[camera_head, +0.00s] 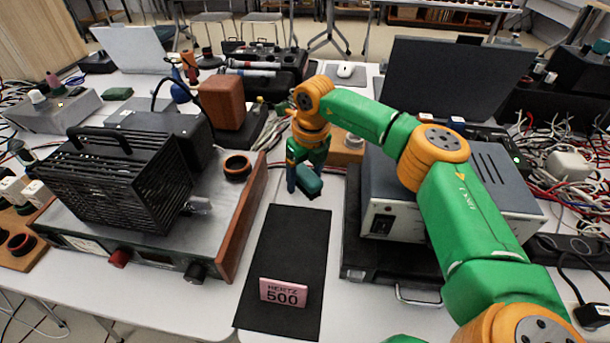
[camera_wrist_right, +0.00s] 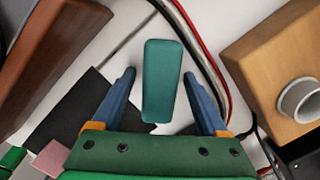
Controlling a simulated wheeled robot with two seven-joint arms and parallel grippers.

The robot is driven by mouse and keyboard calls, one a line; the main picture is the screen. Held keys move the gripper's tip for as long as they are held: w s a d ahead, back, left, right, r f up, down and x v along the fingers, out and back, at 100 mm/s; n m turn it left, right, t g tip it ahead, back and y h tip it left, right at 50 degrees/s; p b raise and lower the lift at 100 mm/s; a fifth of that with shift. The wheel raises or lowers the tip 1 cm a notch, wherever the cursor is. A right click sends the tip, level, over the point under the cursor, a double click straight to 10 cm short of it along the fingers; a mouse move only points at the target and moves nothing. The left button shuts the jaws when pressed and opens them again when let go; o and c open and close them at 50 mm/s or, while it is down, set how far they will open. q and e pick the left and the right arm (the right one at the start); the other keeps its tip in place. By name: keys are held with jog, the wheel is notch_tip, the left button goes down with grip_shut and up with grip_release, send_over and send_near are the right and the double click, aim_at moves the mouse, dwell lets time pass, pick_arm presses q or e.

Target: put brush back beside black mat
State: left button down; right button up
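The brush looks like a teal rounded block (camera_head: 309,183), just beyond the far end of the black mat (camera_head: 291,240). My right gripper (camera_head: 301,188) is over it, pointing down. In the right wrist view the brush (camera_wrist_right: 163,82) lies between the two blue fingers, with a visible gap on each side, so the gripper is open. I cannot tell how high the fingers are above the table. The mat also shows in the right wrist view (camera_wrist_right: 76,106), at the left. My left gripper is not in view.
A pink sign reading HERTZ 500 (camera_head: 283,292) stands on the mat's near part. A wood-sided device with a black caged box (camera_head: 130,180) stands left. A grey metal box (camera_head: 385,190) stands right on a black case. Red and black cables (camera_wrist_right: 196,45) run close to the brush.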

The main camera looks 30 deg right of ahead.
aim_at(309, 176)
jog(key=shift+r, duration=0.1)
notch_tip(309, 176, up, 12)
jog(key=s+p, duration=0.1)
jog(key=shift+s, duration=0.2)
jog(key=shift+d, duration=0.1)
